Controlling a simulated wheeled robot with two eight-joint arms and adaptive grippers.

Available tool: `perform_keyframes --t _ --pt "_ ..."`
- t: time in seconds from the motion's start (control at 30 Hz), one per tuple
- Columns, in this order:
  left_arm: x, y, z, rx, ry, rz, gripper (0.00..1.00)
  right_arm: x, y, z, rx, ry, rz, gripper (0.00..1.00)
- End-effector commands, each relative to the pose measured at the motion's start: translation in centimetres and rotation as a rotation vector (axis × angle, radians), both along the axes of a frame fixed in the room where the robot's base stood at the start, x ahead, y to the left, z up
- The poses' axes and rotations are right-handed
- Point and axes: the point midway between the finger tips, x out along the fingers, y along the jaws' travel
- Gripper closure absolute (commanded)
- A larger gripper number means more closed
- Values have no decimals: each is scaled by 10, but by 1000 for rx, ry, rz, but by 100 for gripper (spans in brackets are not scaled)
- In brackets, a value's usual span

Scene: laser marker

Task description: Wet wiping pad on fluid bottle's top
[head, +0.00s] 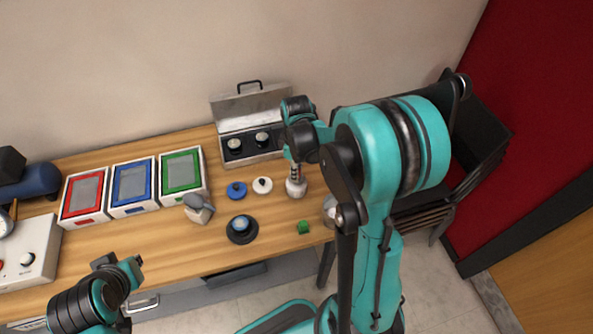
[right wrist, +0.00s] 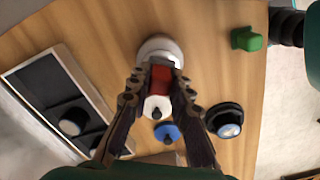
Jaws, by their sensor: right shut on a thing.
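The whitish fluid bottle (head: 296,187) stands on the table, right of the white and blue discs. In the right wrist view, its round pale body (right wrist: 158,48) shows just beyond my fingertips. My right gripper (head: 296,162) is above the bottle, pointing down. In the right wrist view, its fingers (right wrist: 160,88) are closed on a small red piece (right wrist: 161,77), seemingly the wiping pad. The piece lies over the bottle's near side in that view; I cannot tell whether they touch. My left gripper (head: 120,263) is at the lower left, apart from these things; its jaw state is unclear.
A white disc (head: 262,185), a blue disc (head: 236,190) and a black round stand (head: 242,230) lie left of the bottle. A green block (head: 303,227) is in front. An open metal case (head: 228,124) stands behind. Red, blue and green-framed boxes (head: 181,171) line the left.

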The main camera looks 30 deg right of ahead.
Motion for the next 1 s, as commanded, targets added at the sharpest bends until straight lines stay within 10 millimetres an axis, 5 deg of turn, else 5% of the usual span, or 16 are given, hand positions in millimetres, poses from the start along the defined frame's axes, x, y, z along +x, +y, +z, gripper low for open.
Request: perform_keyframes --t 0.6,1.0 --pt "0 0 0 0 0 0 100 0 0 0 1 1 0 100" --pt "0 0 23 0 0 0 100 0 0 31 0 0 0 100"
